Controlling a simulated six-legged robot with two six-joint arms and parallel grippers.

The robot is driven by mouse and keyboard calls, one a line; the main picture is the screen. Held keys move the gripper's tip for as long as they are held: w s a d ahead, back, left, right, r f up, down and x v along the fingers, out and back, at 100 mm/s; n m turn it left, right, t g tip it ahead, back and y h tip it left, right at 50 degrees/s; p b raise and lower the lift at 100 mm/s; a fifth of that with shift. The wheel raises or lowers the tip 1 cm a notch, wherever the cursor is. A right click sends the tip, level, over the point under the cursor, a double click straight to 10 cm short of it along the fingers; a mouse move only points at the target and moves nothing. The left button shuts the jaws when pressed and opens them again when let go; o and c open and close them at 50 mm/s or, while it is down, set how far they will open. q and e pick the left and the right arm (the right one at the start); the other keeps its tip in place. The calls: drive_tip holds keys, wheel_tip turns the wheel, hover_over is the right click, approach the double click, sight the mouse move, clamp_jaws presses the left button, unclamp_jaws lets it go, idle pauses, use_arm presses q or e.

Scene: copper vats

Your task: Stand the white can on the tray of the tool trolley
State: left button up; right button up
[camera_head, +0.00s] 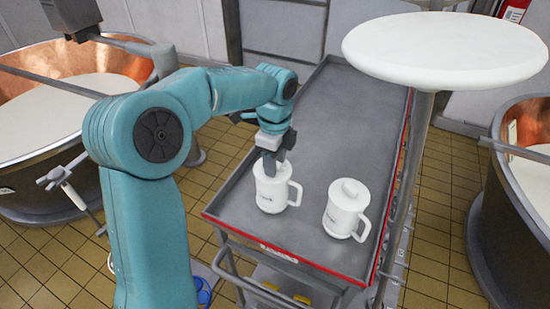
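Two white cans with handles show at the near end of the grey tray (318,125) of the tool trolley. My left gripper (269,166) points down onto the top of the left white can (272,192). Its fingers are close together at the lid and hide the knob, and they look shut on it. This can is upright, with its handle to the right. Its base is at the tray surface; I cannot tell whether it bears its full weight there. The other white can (342,212) stands apart to the right, with its lid and knob in plain view. My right gripper is not in view.
A white round tabletop (445,47) on a grey post overhangs the tray's right side. Copper vats stand at the left (57,105) and right (528,180). The tray has a raised rim, red at the front and right. Its middle and far end are clear.

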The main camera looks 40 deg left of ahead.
use_arm(q)
drive_tip(key=shift+w+r, duration=0.2)
drive_tip(key=shift+r, duration=0.4)
wheel_tip(320, 180, up, 11)
drive_tip(key=shift+s+r, duration=0.15)
drive_tip(key=shift+s, duration=0.05)
drive_tip(key=shift+w, duration=0.1)
drive_tip(key=shift+s, duration=0.2)
